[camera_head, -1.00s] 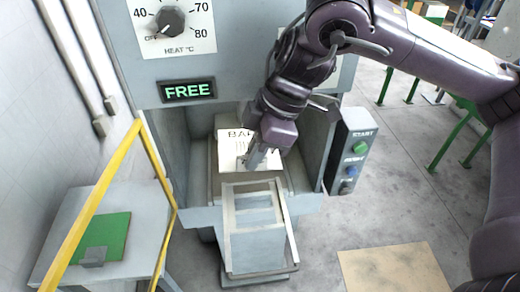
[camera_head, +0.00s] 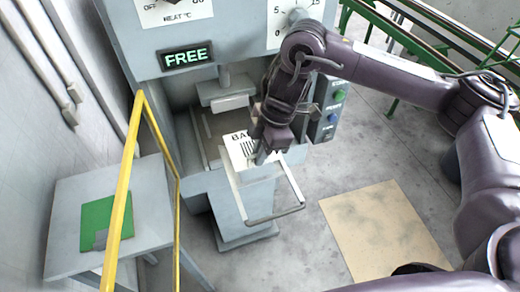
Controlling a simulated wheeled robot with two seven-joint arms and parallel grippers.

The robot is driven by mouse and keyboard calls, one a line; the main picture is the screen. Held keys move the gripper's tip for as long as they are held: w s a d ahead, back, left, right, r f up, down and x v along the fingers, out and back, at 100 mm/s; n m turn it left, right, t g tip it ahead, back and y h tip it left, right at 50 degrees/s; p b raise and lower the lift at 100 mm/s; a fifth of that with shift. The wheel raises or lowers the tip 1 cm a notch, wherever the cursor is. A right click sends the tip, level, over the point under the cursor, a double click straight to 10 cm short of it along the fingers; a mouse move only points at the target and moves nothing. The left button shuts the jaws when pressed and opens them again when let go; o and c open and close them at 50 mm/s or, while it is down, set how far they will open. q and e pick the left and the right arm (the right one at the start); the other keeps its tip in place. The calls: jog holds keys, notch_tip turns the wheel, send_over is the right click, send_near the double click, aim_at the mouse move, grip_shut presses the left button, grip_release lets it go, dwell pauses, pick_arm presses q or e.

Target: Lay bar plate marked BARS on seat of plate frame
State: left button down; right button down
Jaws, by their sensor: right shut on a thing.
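The bar plate (camera_head: 237,145) is a white plate with black bars and lettering, partly hidden by my gripper. My right gripper (camera_head: 263,157) is shut on the plate's right side. The plate is at the back of the plate frame (camera_head: 275,217), a grey frame with a looped front that juts out of the press. I cannot tell whether the plate touches the seat or hangs just above it. My left gripper is not in view.
The press with a lit FREE sign (camera_head: 187,55) stands behind, its ram head (camera_head: 226,92) above the bed. A control box (camera_head: 331,110) stands to the right. A yellow rail (camera_head: 128,175) and a side table (camera_head: 70,255) with a green mat (camera_head: 97,224) are left. A tan floor mat (camera_head: 385,228) lies right.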

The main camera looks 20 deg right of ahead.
notch_tip(320, 180, down, 3)
jog(key=b, duration=0.2)
jog(key=shift+b, duration=0.3)
jog(key=shift+f+b, duration=0.65)
jog(key=shift+b, duration=0.05)
jog(key=shift+f, duration=0.45)
jog(key=c, duration=1.4)
grip_release()
jog(key=shift+p+v, duration=0.3)
jog(key=shift+v, duration=3.65)
